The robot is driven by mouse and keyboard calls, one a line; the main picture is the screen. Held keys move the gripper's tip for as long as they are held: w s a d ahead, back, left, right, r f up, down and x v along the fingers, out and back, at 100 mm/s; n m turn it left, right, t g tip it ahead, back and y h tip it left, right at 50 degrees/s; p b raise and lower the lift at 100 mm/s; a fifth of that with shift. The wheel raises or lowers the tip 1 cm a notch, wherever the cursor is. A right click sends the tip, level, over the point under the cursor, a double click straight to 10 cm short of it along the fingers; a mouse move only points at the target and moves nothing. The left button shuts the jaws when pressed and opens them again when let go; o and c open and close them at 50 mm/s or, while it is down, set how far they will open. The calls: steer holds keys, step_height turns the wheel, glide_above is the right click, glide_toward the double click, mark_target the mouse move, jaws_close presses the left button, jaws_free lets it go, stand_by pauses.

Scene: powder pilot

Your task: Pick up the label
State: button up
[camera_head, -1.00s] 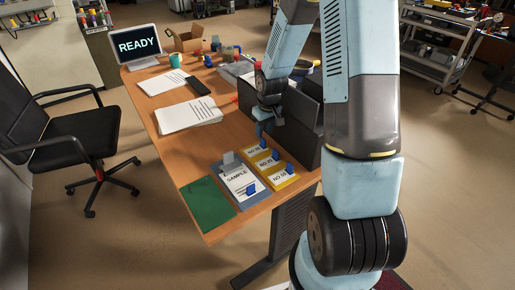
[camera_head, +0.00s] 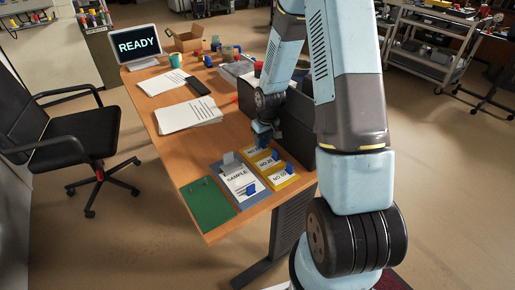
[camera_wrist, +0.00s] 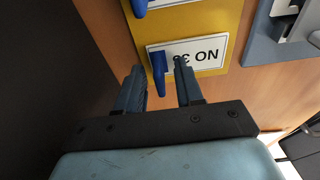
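White number labels with blue tabs lie on a yellow holder (camera_head: 294,182) at the table's near right. The far label (camera_head: 252,152) is partly hidden by my gripper (camera_head: 263,141); the middle label (camera_head: 266,163) and the near label (camera_head: 282,178) show more clearly. In the wrist view my gripper (camera_wrist: 160,66) is open and empty. A label (camera_wrist: 205,56) reads upside down there, its number partly covered by a finger. Its blue tab (camera_wrist: 159,76) appears between the two fingers; I cannot tell whether they touch it.
A grey-blue board with a sheet marked SAMPLE (camera_head: 238,181) lies left of the holder, and a green mat (camera_head: 206,204) further left. A dark upright box (camera_head: 297,120) stands close beside my gripper. Papers (camera_head: 189,115) and a READY screen (camera_head: 139,44) are farther back.

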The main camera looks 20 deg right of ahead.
jaws_close()
steer(key=shift+r, duration=0.1)
steer(key=shift+r, duration=0.2)
step_height(320, 180, up, 2)
steer(key=shift+r, duration=0.15)
steer(key=s+r, duration=1)
steer(key=s, duration=0.4)
steer(key=shift+d+r, duration=0.35)
steer(key=shift+r, duration=0.05)
steer(key=shift+r, duration=1.6)
stand_by(0.5)
